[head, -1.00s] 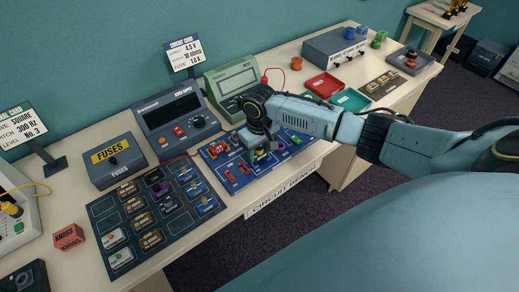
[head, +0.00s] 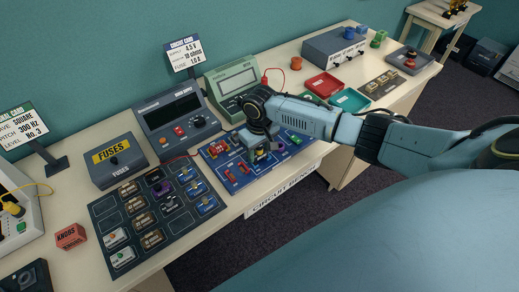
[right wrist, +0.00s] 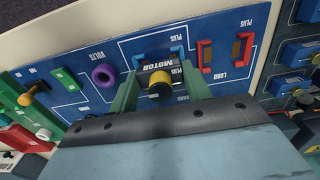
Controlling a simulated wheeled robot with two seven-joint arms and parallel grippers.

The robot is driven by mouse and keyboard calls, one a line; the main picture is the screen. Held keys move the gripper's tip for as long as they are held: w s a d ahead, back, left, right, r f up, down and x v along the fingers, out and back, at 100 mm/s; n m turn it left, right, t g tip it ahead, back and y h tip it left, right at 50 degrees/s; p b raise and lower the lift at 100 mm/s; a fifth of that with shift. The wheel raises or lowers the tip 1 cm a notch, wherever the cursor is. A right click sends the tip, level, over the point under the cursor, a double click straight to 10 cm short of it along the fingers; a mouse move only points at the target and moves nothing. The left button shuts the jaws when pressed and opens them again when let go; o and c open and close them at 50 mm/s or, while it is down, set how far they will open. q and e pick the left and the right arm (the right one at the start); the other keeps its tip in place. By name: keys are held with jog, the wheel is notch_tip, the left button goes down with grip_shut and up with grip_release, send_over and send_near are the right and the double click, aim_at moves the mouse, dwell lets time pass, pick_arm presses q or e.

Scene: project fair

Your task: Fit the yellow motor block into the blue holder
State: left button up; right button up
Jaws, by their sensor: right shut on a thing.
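In the right wrist view the motor block (right wrist: 158,72), with a dark face marked MOTOR and a yellow round knob, is between the two fingers of my right gripper (right wrist: 160,92). The gripper is shut on it. The blue holder (right wrist: 182,60) shows as a blue frame just around the block's far end and side; how deep the block sits in it cannot be told. In the head view my right gripper (head: 258,148) points down over the blue circuit board (head: 233,184), largely hiding block and holder. My left gripper is not in view.
Red holders (right wrist: 243,50) marked LOAD lie beside the blue one, and a purple ring (right wrist: 103,75) marked VOLTS on the other side. A parts board (head: 100,208) lies to the left, meters stand behind, and red (head: 323,84) and teal (head: 351,100) trays lie to the right.

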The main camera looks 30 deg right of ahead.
jog(key=shift+f, duration=0.5)
dwell(0.4)
jog(key=o, duration=1.1)
jog(key=shift+c, duration=0.2)
jog(key=shift+o, duration=0.5)
jog(key=o, duration=0.4)
jog(key=shift+r, duration=0.1)
notch_tip(320, 180, up, 6)
jog(key=p, duration=0.5)
jog(key=shift+f+p, duration=0.25)
jog(key=shift+p, duration=0.15)
jog(key=shift+r, duration=1.2)
